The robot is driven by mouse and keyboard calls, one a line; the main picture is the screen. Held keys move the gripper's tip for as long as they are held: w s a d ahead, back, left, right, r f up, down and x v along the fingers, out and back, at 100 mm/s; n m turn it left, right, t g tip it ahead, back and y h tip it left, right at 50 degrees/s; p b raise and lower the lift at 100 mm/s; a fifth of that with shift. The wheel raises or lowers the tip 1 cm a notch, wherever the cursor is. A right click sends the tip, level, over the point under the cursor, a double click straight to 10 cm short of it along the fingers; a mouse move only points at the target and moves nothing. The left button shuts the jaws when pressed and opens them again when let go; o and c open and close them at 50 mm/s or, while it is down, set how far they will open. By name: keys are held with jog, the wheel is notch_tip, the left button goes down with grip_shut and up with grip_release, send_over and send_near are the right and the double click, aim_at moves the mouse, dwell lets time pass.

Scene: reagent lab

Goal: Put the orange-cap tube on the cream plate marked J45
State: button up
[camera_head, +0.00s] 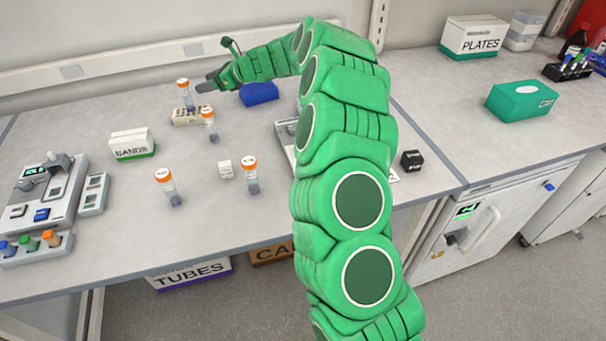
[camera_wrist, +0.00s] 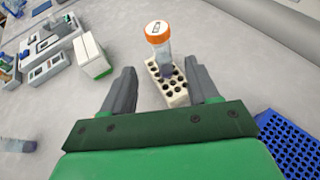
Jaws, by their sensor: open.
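Several clear tubes with orange caps are on the bench. One orange-cap tube (camera_head: 187,97) stands upright in a small cream rack (camera_head: 177,119). In the wrist view this tube (camera_wrist: 163,50) rises from the far end of the rack (camera_wrist: 178,97), ahead of my fingers. My gripper (camera_head: 204,87) is open and empty, just right of that tube in the head view. In the wrist view its fingers (camera_wrist: 160,70) are apart, with the rack between and beyond them. Other orange-cap tubes stand in front (camera_head: 209,125), (camera_head: 170,189), (camera_head: 251,177). I cannot make out a plate marked J45.
A BANDS box (camera_head: 132,145), a white cube (camera_head: 225,169) and grey instruments (camera_head: 45,195) stand on the bench. A blue rack (camera_wrist: 290,140) is right of my gripper. My arm hides part of a grey device (camera_head: 283,138). A black cube (camera_head: 411,160) sits right.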

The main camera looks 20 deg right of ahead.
jog(key=s+a+r+n+g+h, duration=0.1)
jog(key=s+r+n+g, duration=0.3)
jog(key=s, duration=0.6)
jog(key=s+a+r+n+h, duration=0.15)
jog(key=s+n, duration=0.35)
jog(key=s, duration=0.5)
jog(key=s+a+r+n+g, duration=0.25)
jog(key=s+n, duration=0.25)
jog(key=s, duration=0.5)
jog(key=s+d+f+n+h, duration=0.1)
jog(key=s+d+n+h, duration=0.2)
jog(key=s+d, duration=0.4)
jog(key=s+d+f+n+g+h, duration=0.1)
jog(key=s+d, duration=0.6)
jog(key=s, duration=0.9)
jog(key=s+d+f+n+g+h, duration=0.1)
jog(key=s+d+n+h, duration=0.4)
jog(key=s, duration=0.7)
jog(key=shift+s+d+f+n, duration=0.15)
jog(key=shift+d+f+n, duration=0.35)
jog(key=shift+d+f, duration=0.45)
